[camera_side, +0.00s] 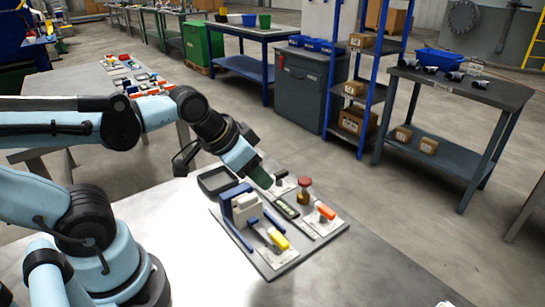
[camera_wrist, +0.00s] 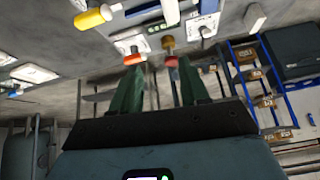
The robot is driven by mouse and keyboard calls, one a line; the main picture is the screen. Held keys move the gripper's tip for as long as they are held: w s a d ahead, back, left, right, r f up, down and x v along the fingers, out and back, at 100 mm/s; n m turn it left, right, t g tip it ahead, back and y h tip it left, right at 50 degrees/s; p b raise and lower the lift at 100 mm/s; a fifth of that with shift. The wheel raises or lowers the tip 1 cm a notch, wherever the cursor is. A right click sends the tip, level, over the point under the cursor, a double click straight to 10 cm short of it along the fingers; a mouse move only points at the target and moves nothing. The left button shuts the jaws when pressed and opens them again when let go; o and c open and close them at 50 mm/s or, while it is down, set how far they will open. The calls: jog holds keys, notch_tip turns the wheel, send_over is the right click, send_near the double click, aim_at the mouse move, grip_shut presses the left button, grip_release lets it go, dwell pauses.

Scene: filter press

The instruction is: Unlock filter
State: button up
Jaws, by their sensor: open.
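The blue and white filter press (camera_side: 247,208) stands on a grey board on the table in the side view. A yellow handle (camera_side: 278,240) lies at its front right and also shows in the wrist view (camera_wrist: 92,18). An orange handle (camera_side: 325,210) sits on a white plate at the board's right. A red-topped post (camera_side: 304,188) stands behind it; its red cap shows in the wrist view (camera_wrist: 171,61). My gripper (camera_side: 264,180) is above the board, close behind and right of the press.
A dark open tray (camera_side: 217,180) lies at the board's back left. The bare metal table (camera_side: 340,270) is clear in front and to the right. A blue shelf (camera_side: 355,90) and a side table (camera_side: 460,92) stand farther back on the floor.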

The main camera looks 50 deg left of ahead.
aim_at(278, 236)
jog(key=d+r+m+g, duration=0.3)
jog(key=d+m+g, duration=0.45)
jog(key=m, duration=0.95)
jog(key=shift+t, duration=0.45)
jog(key=shift+s+d+f, duration=0.15)
jog(key=shift+f, duration=2.95)
jog(key=shift+s+d+f, duration=0.1)
jog(key=shift+f, duration=2.95)
jog(key=shift+c, duration=0.3)
grip_shut()
